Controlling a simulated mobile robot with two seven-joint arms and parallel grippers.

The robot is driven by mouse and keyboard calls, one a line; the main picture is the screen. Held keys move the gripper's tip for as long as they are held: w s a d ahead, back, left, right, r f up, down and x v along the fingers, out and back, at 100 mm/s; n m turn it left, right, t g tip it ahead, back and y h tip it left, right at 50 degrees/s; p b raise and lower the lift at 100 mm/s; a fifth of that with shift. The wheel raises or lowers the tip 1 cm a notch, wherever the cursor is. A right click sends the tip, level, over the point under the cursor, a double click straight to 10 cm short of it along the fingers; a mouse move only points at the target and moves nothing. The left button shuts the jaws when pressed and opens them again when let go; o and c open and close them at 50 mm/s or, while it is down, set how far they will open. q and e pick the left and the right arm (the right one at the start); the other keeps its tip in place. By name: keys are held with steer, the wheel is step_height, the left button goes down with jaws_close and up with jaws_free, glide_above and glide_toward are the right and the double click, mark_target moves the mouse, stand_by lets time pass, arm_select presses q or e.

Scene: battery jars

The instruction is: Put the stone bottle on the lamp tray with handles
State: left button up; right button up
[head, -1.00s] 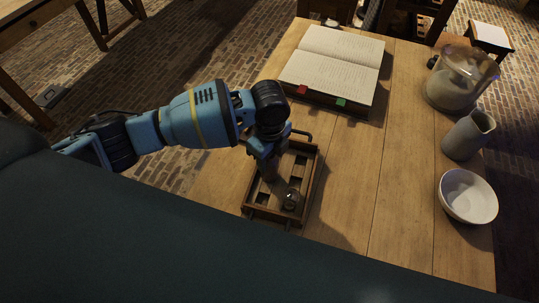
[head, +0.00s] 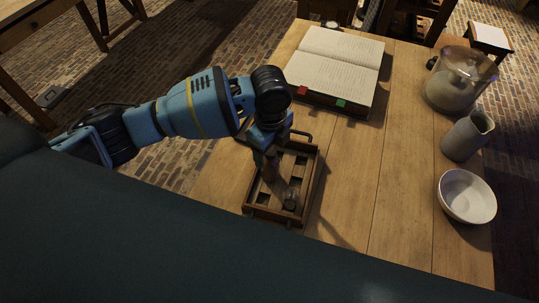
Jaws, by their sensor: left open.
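The lamp tray with handles (head: 313,181) is a dark wooden slatted tray near the middle front of the table. A narrow brownish upright thing (head: 270,167), which looks like the stone bottle, stands in the tray's left part, directly below my left gripper. Its top is partly hidden by the gripper. My left gripper (head: 267,148) is open and points down over the tray. I cannot tell whether its fingers still touch the bottle. My right gripper is not in view.
An open book (head: 335,62) lies behind the tray. A large glass jar (head: 460,82), a grey jug (head: 467,137) and a white bowl (head: 467,197) stand along the right edge of the table (head: 390,190). Bare wood lies between them and the tray.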

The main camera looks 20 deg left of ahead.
arm_select(q)
step_height(320, 180, up, 8)
steer(key=shift+r+p, duration=0.15)
steer(key=shift+p, duration=0.15)
